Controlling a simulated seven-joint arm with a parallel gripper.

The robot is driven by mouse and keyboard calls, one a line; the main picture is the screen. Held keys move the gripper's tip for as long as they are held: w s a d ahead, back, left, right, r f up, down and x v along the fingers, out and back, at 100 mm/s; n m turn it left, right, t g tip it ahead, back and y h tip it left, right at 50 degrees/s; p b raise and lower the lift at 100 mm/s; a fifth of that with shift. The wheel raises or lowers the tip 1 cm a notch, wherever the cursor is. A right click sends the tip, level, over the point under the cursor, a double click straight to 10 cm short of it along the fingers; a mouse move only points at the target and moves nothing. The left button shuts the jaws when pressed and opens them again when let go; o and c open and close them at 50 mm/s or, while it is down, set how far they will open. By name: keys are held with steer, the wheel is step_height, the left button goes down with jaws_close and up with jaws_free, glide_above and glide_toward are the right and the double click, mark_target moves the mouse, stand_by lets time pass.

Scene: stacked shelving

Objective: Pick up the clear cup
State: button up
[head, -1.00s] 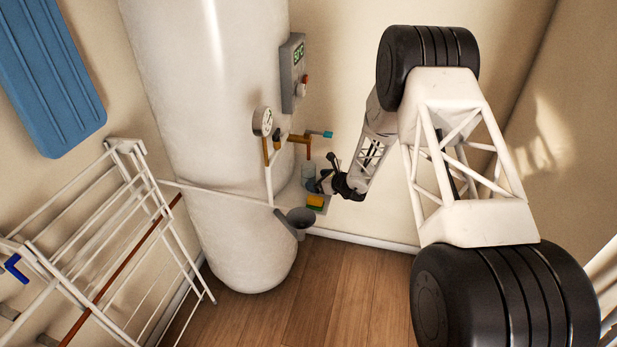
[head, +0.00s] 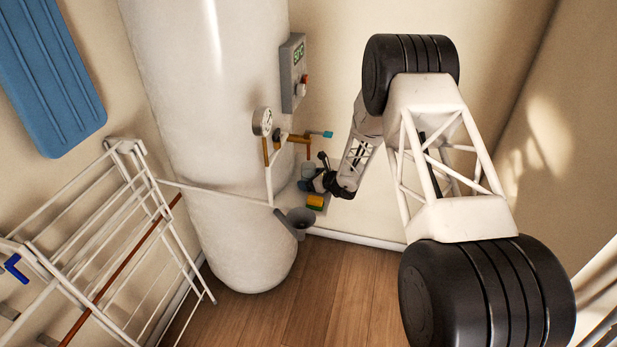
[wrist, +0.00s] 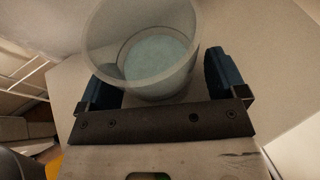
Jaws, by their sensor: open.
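The clear cup (wrist: 150,50) stands upright, seen from above in the wrist view. It is see-through with a pale bluish bottom. In the head view the cup (head: 307,169) is small and partly hidden by my gripper (head: 316,181). In the wrist view my gripper (wrist: 156,72) is open, with one dark blue finger on each side of the cup. There is a gap at the right finger; the left finger is close to the cup wall, and I cannot tell whether it touches.
A white tank (head: 215,120) with a gauge (head: 262,121) and pipes (head: 303,139) stands left. A drying rack (head: 110,240) is farther left.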

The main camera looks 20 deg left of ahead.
steer(key=shift+c, duration=0.3)
steer(key=c, duration=1)
steer(key=shift+r, duration=0.4)
steer(key=shift+d+r, duration=0.1)
steer(key=shift+r, duration=0.3)
steer(key=shift+s+d, duration=1.2)
steer(key=shift+d, duration=1.5)
steer(key=shift+s+d, duration=1.15)
steer(key=shift+d, duration=1.5)
steer(key=shift+s+d, duration=1.2)
steer(key=shift+d, duration=1.5)
steer(key=shift+d, duration=0.1)
